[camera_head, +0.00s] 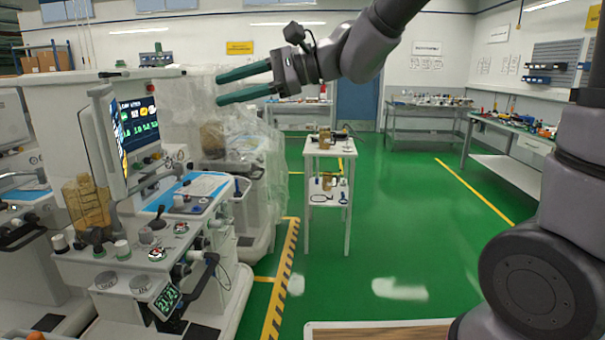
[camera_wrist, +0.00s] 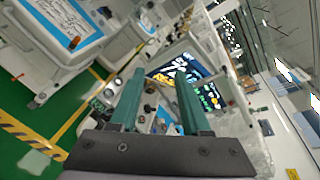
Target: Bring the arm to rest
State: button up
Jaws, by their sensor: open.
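My gripper (camera_head: 218,88) is up in the air at the upper middle of the head view, with its two green fingers pointing left. The fingers stand apart with nothing between them. In the wrist view the gripper (camera_wrist: 157,92) also shows open and empty, with an anaesthesia cart beyond the fingers. That cart (camera_head: 130,282) stands at the left of the head view, with a lit monitor (camera_head: 137,125) on it. The fingers are to the right of the monitor and above its level, in front of a plastic-covered cart (camera_head: 262,190). I see no contact with either.
A small white trolley (camera_head: 329,152) with items stands on the green floor, right of the covered cart. Workbenches (camera_head: 428,110) line the back and right. A wooden-topped surface (camera_head: 380,332) is at the bottom edge. The floor right of the trolley is clear.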

jog(key=s+d+f+n+t+h, duration=0.1)
jog(key=d+h, duration=0.3)
jog(key=d, duration=0.8)
jog(key=s+d+f+n+t+h, duration=0.1)
jog(key=d+n+t+h, duration=0.1)
jog(key=d, duration=1.1)
jog(key=s+d+f+n+t+h, duration=0.1)
jog(key=d+t+h, duration=0.2)
jog(key=d+h, duration=0.4)
jog(key=d, duration=0.5)
jog(key=shift+d+f+n+t, duration=0.3)
jog(key=shift+d+f, duration=0.05)
jog(key=shift+f, duration=0.05)
jog(key=shift+a, duration=0.15)
